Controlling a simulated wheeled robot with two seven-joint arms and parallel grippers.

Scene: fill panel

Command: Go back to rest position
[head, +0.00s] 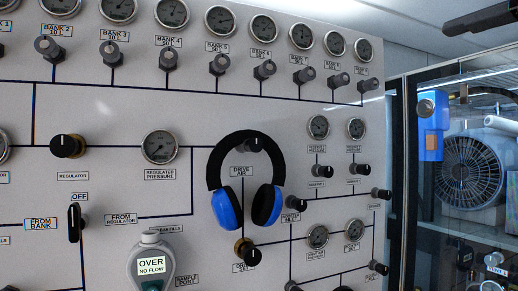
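A grey fill panel (100,175) fills most of the head view and is seen at an angle. Neither of my grippers shows in this view, so I cannot see whether they are open or shut. Blue and black ear defenders (230,207) hang on the panel by their band, around the knob labelled drive air (250,145). A grey handheld meter (151,263) is at the bottom, in front of the panel, and its screen reads "OVER NO FLOW". Its lower part is cut off by the frame edge.
A row of gauges and bank knobs (168,60) runs along the top. A black selector handle (74,223) stands upright below "OFF". On the right, a glass-fronted enclosure (396,180) shows a large fan (470,172). A dark bar (480,20) crosses the top right corner.

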